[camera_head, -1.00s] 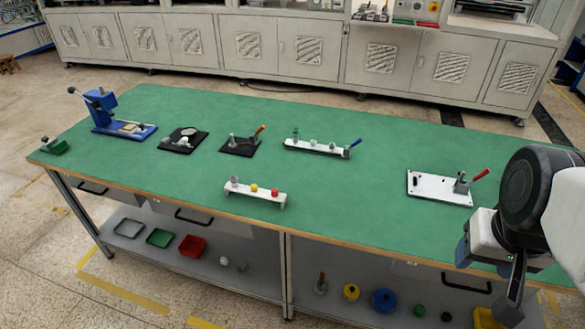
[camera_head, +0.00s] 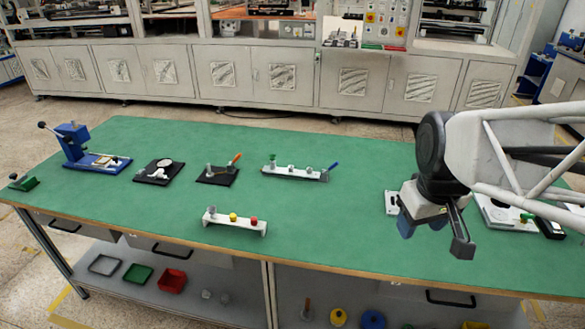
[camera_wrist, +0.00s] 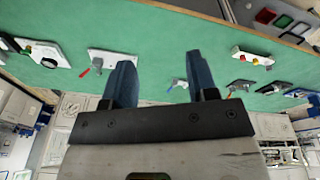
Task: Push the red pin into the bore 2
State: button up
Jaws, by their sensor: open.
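The red pin (camera_head: 254,221) stands at the right end of a small white stand (camera_head: 210,220), beside a yellow pin (camera_head: 233,217) and a grey one, near the table's front edge. In the wrist view, the red pin (camera_wrist: 235,50) shows at upper right. My gripper (camera_head: 434,234) is open and empty over the right part of the table, well to the right of the stand. Its two dark blue fingers (camera_wrist: 158,80) are apart in the wrist view. I cannot tell which hole is bore 2.
A white plate (camera_head: 391,203) is mostly hidden behind my gripper; another white fixture (camera_head: 496,212) is to the right. A white rail (camera_head: 290,171), black fixtures (camera_head: 215,178) and a blue press (camera_head: 75,145) stand farther back. The green table (camera_head: 320,220) is clear around the stand.

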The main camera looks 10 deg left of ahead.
jog(key=w+a+f+n, duration=0.2)
jog(key=w+a+n, duration=0.3)
jog(key=w+a, duration=0.35)
jog(key=n+g, duration=0.2)
jog(key=n, duration=1.1)
send_over(255, 219)
jog(key=f, duration=1.8)
jog(key=shift+d, duration=0.25)
jog(key=shift+a+f+n, duration=0.15)
jog(key=shift+a+n, duration=0.1)
jog(key=shift+n, duration=0.05)
jog(key=shift+f, duration=0.1)
jog(key=shift+f, duration=1.2)
jog(key=shift+f, duration=0.1)
